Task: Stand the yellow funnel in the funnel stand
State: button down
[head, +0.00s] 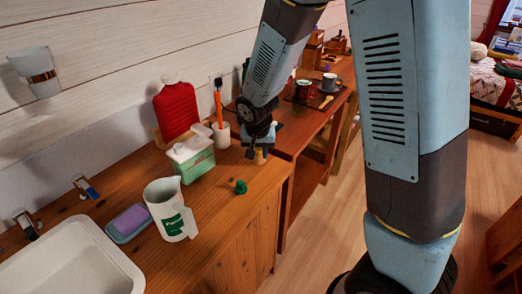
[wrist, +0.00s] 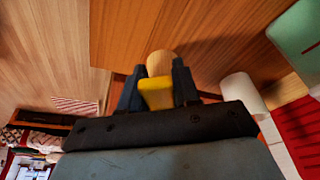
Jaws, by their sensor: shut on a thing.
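My gripper (wrist: 156,95) is shut on the yellow funnel (wrist: 156,92), which shows between the two fingers in the wrist view. Only a blocky yellow part of it is visible; its shape is unclear. Just beyond it is a round tan wooden piece (wrist: 161,62), which may be the funnel stand; I cannot tell whether the two touch. In the head view my gripper (head: 262,142) is low over the right end of the wooden counter (head: 225,215), and the arm hides most of what it holds.
Left of my gripper are a white cup (head: 221,134) with an orange-handled tool, a mint-green box (head: 191,160) and a red ribbed bottle (head: 176,108). A small green object (head: 240,187), a white jug (head: 170,210) and a sink (head: 70,262) are nearer. The counter's right edge is close.

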jog(key=shift+f, duration=0.25)
jog(key=c, duration=0.7)
grip_release()
jog(key=shift+c, duration=0.2)
jog(key=shift+r, duration=0.1)
jog(key=v, duration=1.3)
jog(key=shift+r, duration=0.25)
jog(key=shift+s, duration=0.1)
